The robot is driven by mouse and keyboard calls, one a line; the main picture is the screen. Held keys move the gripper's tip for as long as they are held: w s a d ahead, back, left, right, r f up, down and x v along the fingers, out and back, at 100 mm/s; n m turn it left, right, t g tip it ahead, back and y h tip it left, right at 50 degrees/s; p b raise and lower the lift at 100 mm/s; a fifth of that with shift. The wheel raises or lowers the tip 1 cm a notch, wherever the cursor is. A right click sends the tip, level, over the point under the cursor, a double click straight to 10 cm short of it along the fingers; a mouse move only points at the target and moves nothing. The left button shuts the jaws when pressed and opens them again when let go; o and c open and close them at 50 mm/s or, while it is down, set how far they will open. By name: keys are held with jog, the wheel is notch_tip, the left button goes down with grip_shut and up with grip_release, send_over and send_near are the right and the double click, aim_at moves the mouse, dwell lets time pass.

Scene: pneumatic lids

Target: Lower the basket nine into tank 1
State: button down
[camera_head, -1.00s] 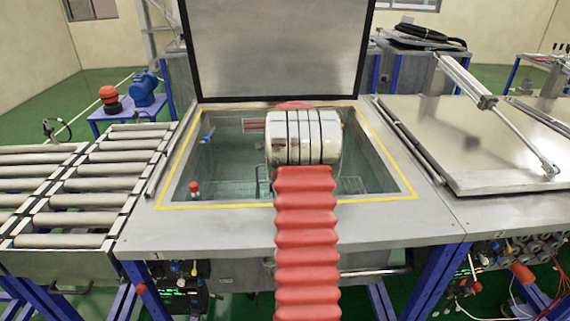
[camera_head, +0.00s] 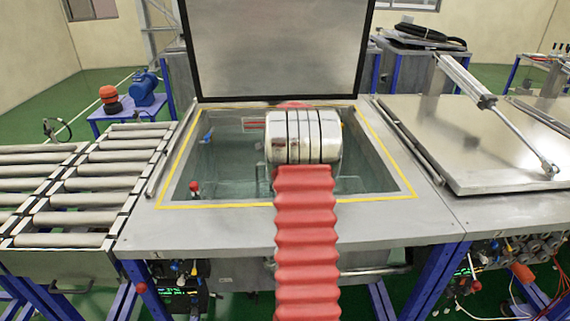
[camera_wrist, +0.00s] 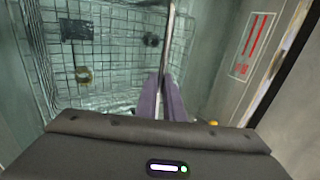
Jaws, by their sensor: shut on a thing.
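Tank 1 (camera_head: 385,190) stands open in the middle of the head view, with a yellow line around its opening and its lid (camera_head: 275,45) raised upright at the back. My arm reaches over the opening and hides part of the inside. In the wrist view my gripper (camera_wrist: 163,88) points down into the tank, its purple fingers shut on a thin metal bar. The wire-mesh basket (camera_wrist: 115,60) shows below and around the fingers, inside the tank walls. I cannot tell if it touches the tank floor. In the head view my arm hides the gripper.
A roller conveyor (camera_head: 85,185) adjoins the tank on the left. A closed metal lid (camera_head: 490,140) with a pneumatic cylinder (camera_head: 490,95) lies to the right. A red-topped fitting (camera_head: 194,188) sits at the tank's left inner wall. A sign with red marks (camera_wrist: 252,45) is on the wall at right.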

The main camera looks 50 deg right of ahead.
jog(key=shift+s+a+f, duration=0.2)
jog(key=shift+a+f, duration=0.05)
jog(key=shift+f, duration=0.45)
jog(key=c, duration=1.8)
grip_release()
jog(key=shift+w+d+r, duration=0.1)
jog(key=v, duration=1.3)
jog(key=shift+r, duration=0.35)
jog(key=shift+r, duration=0.1)
notch_tip(320, 180, up, 12)
jog(key=shift+f, duration=0.1)
